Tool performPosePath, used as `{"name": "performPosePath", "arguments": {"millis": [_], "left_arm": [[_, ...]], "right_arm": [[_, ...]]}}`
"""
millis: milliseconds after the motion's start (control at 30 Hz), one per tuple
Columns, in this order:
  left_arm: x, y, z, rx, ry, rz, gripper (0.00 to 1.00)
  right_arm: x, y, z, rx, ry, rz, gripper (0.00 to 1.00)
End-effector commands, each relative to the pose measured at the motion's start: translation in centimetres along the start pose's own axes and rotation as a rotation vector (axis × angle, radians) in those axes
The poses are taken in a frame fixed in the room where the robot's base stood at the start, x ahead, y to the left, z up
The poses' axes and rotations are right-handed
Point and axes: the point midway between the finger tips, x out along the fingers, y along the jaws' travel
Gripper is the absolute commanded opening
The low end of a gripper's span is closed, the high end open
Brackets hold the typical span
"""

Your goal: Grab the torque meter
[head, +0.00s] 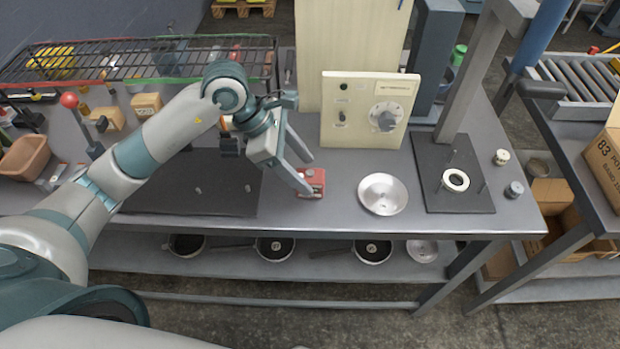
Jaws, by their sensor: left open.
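A small red device with a pale dial-like top, which looks like the torque meter (314,182), sits on the grey workbench (340,215) near its front edge. My left gripper (304,174) reaches in from the left, pointing right and down. Its two fingers are spread and hold nothing. The nearer fingertip is at the left side of the red device and overlaps it in the picture; I cannot tell if they touch. My right gripper is not in view.
A silver dish (383,194) lies to the right of the device. Behind stands a cream control panel (367,110) with a dial. A dark plate with a white ring (455,180) is further right. A wire rack (140,60) spans the back left. Pans (275,248) sit on the lower shelf.

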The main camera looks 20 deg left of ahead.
Motion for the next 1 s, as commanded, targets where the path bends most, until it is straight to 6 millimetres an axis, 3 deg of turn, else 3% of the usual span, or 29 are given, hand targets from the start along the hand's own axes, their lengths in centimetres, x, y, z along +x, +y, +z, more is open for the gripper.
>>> {"name": "performPosePath", "arguments": {"millis": [100,300,767,800,867,1000], "left_arm": [[1.3,-0.2,0.3,-0.002,0.0,-0.006,0.58],[3.1,-0.1,0.1,-0.001,0.0,-0.002,0.58],[3.2,-0.1,0.1,0.0,0.0,-0.001,0.58],[3.2,-0.1,0.1,0.0,0.0,-0.001,0.55],[3.2,-0.1,0.1,0.0,0.0,-0.001,0.41],[3.2,-0.1,0.1,0.0,0.0,-0.001,0.08]], "right_arm": [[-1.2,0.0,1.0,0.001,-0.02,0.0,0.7],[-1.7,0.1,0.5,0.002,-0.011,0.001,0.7],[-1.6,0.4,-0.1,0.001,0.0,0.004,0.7],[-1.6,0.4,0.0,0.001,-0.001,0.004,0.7],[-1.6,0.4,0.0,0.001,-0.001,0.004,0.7],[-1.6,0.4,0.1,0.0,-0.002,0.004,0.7]]}}
